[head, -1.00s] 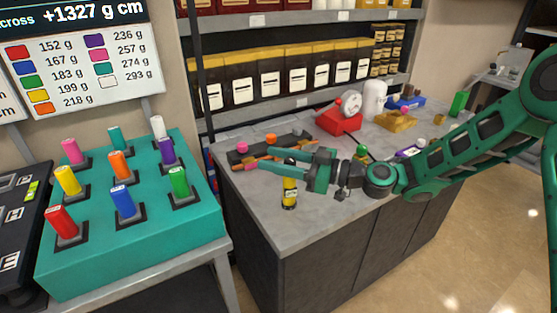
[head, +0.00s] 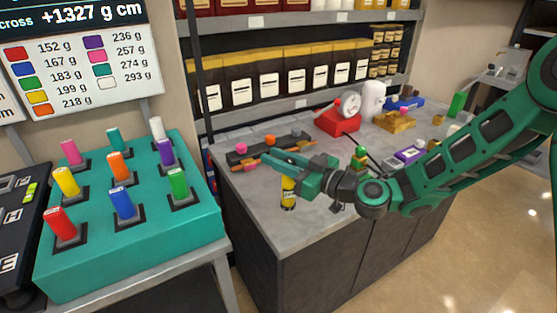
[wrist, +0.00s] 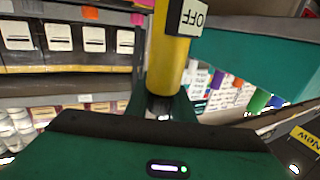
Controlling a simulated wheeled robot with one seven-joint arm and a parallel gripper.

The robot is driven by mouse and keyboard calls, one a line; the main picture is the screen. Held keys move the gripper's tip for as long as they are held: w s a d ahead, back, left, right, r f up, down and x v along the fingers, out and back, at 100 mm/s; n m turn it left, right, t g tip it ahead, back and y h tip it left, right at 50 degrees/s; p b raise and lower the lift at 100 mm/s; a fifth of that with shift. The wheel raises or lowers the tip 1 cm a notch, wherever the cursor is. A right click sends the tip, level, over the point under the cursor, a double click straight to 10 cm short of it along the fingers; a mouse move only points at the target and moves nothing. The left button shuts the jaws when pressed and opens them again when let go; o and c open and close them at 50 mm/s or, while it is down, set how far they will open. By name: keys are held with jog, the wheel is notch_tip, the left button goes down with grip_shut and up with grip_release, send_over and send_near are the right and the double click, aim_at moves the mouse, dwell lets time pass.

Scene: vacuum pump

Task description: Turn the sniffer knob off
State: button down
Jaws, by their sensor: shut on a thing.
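A yellow cylinder (head: 288,193) with dark bands stands on the grey counter under my gripper, its top hidden behind the jaws in the head view. I take it to be the sniffer.
A dark rack (head: 268,148) with coloured knobs lies behind my gripper. A red device (head: 338,122) and a wooden block (head: 395,122) stand further back. A teal box (head: 130,245) with coloured weights is at left. The counter's front is clear.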

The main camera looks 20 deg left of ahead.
jog(key=shift+t, duration=0.3)
jog(key=c, duration=1.5)
grip_release()
jog(key=shift+d, duration=0.15)
jog(key=v, duration=1)
jog(key=shift+d, duration=0.3)
